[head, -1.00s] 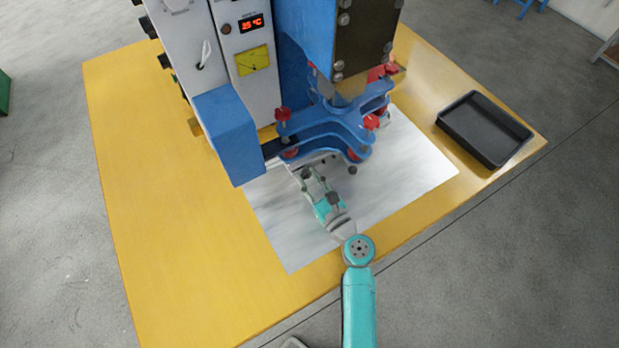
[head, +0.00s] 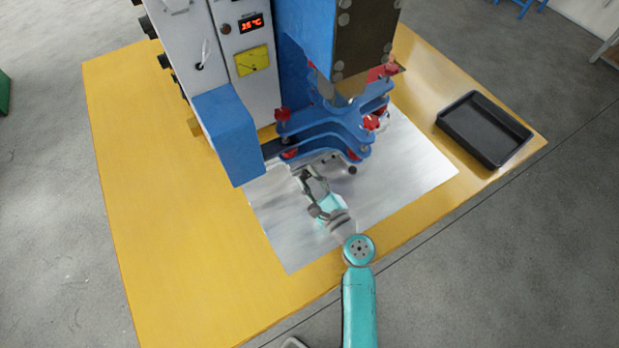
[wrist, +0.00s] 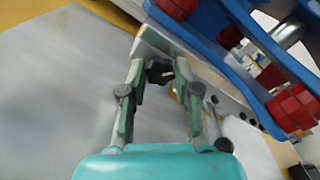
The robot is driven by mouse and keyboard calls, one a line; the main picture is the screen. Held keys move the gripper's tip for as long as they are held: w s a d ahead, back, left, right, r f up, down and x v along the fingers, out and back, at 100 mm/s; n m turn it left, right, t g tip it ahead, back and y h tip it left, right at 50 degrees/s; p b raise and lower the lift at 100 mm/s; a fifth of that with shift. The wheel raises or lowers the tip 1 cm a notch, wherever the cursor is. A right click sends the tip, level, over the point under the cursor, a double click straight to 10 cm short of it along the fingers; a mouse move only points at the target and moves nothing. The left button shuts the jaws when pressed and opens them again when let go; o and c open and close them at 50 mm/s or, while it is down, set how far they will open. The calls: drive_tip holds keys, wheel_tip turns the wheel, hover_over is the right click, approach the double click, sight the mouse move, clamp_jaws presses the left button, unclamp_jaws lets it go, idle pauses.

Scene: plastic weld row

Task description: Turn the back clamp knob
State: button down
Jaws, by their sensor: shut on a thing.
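A black lobed clamp knob (wrist: 158,73) sits at the edge of a pale metal plate, under the blue frame of the machine. My gripper (wrist: 157,80) is shut on this knob, with one finger on each side of it in the wrist view. In the head view my gripper (head: 306,174) reaches in at the front left of the blue frame, and its fingers mostly hide the knob. A second dark knob (head: 352,170) stands to the right, free of my gripper. I cannot tell from the labels which one counts as the back knob.
The blue clamp frame (head: 325,127) with red knobs (head: 283,114) hangs close above my gripper. A blue box-shaped part (head: 228,135) stands just to the left. A black tray (head: 482,130) is at right.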

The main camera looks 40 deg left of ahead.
drive_tip(key=n, duration=0.5)
drive_tip(key=shift+n, duration=0.4)
idle(0.4)
drive_tip(key=c, duration=0.8)
unclamp_jaws()
drive_tip(key=shift+c, duration=0.2)
drive_tip(key=v, duration=1.2)
drive_tip(key=shift+f, duration=0.1)
drive_tip(key=shift+s, duration=0.1)
